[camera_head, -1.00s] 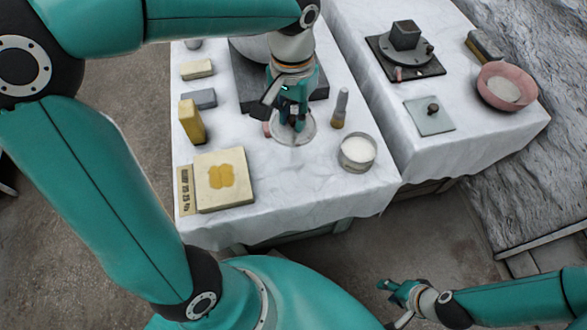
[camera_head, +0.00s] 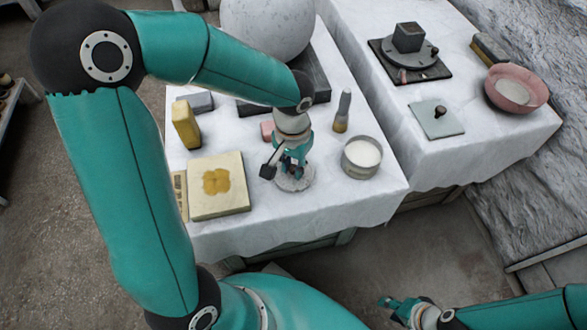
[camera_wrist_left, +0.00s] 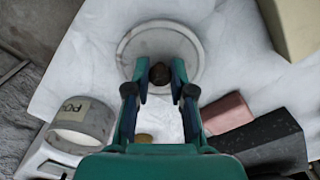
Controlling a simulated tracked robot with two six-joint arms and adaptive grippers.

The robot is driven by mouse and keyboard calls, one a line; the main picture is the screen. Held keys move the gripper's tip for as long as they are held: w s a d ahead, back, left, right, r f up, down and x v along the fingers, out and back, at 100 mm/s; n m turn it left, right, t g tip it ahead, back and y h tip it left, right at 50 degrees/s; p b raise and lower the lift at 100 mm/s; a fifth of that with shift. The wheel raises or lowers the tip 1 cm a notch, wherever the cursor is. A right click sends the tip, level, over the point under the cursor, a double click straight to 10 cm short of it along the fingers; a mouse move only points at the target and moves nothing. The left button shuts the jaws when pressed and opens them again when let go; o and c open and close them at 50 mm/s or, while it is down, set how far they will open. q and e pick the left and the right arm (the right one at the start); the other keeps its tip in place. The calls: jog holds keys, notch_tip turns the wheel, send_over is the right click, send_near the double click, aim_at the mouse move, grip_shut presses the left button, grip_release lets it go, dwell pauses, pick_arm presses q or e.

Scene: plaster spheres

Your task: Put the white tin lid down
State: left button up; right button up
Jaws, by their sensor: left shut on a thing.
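The white tin lid (camera_head: 293,183) is a pale round disc at the front of the near table. It also shows in the left wrist view (camera_wrist_left: 137,42), with a dark round knob (camera_wrist_left: 160,73) at its middle. My left gripper (camera_head: 293,172) points down over the lid and is shut on its knob. The lid lies flat at or just above the white cloth; I cannot tell if it touches. The open tin (camera_head: 362,157) of white powder stands to its right. My right gripper (camera_head: 389,310) is empty and open, low at the front, away from the tables.
A yellow-stained block (camera_head: 217,187) lies left of the lid. A pink block (camera_head: 267,130) and a brush (camera_head: 342,112) stand behind it. A large plaster sphere (camera_head: 268,25) is at the back. Bare cloth lies around the lid, with the table's front edge close.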

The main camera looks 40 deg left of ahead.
aim_at(293, 168)
pick_arm(q)
jog(key=shift+f, duration=0.35)
jog(key=shift+f, duration=0.1)
jog(key=o, duration=0.8)
jog(key=shift+r, duration=0.25)
notch_tip(293, 168, up, 12)
jog(key=p, duration=0.4)
jog(key=shift+f, duration=0.1)
